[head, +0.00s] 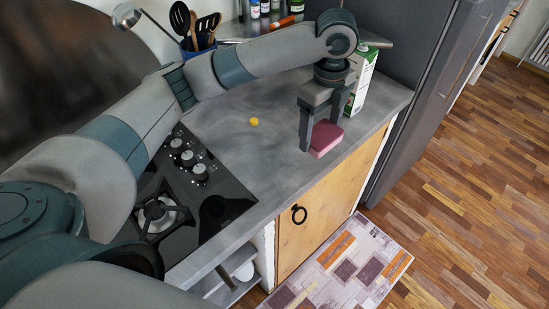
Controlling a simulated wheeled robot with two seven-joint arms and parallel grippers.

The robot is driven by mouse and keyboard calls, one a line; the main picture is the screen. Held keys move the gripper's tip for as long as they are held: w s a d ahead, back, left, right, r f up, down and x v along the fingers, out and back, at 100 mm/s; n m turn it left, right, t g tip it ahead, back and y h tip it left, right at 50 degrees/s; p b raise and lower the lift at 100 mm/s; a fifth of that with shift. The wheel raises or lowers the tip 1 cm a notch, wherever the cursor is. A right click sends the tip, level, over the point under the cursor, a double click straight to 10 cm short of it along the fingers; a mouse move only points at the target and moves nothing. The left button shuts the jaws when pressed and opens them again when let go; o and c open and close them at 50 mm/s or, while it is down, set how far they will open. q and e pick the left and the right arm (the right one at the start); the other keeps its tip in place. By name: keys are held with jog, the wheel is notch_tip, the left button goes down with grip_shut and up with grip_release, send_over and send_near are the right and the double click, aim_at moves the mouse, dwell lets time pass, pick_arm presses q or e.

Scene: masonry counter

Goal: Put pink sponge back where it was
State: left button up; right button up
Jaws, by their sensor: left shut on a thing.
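The pink sponge (325,138) is between the fingers of my left gripper (320,139), at the front right of the grey counter (246,158). My left gripper points down and is shut on the sponge. The sponge is at or just above the counter top, near its front edge; I cannot tell whether it touches. My right gripper is not in view.
A milk carton (361,80) stands right behind the gripper. A small yellow object (254,122) lies mid-counter. A black hob (186,190) is at the left. A blue utensil holder (198,45) and bottles (265,8) stand at the back. The counter between hob and gripper is mostly clear.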

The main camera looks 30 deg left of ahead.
pick_arm(q)
jog(key=s+a+f+p, duration=0.1)
jog(key=a+f, duration=0.1)
jog(key=a, duration=0.1)
jog(key=s+a+f+p, duration=0.1)
jog(key=a+f, duration=0.1)
jog(key=a, duration=0.2)
jog(key=s+a+f+p, duration=0.1)
jog(key=s+a+f, duration=0.1)
jog(key=a, duration=0.1)
jog(key=shift+a+f+p, duration=0.2)
jog(key=shift+f+p, duration=0.05)
jog(key=shift+p, duration=0.05)
jog(key=shift+f, duration=0.1)
jog(key=shift+f, duration=0.1)
notch_tip(320, 180, down, 3)
jog(key=shift+f+p, duration=0.2)
jog(key=shift+p, duration=0.6)
jog(key=shift+f, duration=0.2)
jog(key=shift+f, duration=0.1)
jog(key=o, duration=1)
jog(key=shift+c, duration=0.2)
